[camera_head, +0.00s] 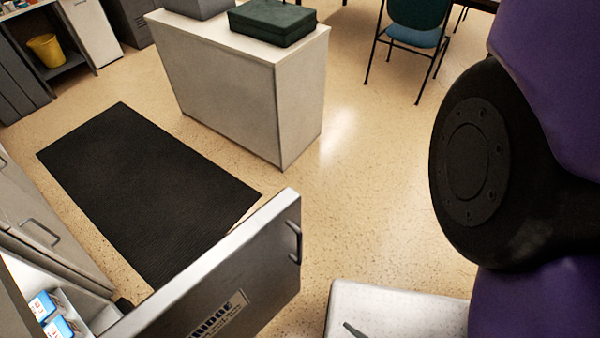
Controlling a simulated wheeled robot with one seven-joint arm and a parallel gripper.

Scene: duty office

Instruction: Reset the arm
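A large purple and black arm link, mine, fills the right side of the head view. My gripper is not clearly visible in this view, so its fingers and anything in them are hidden or out of frame.
An open door (240,275) with a handle stands at the lower middle, beside a cabinet holding blue-and-white boxes (58,328). A white surface (400,312) lies at the bottom right. A white counter (235,85) bears a dark green case (271,22). A black mat (150,190) covers floor between.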

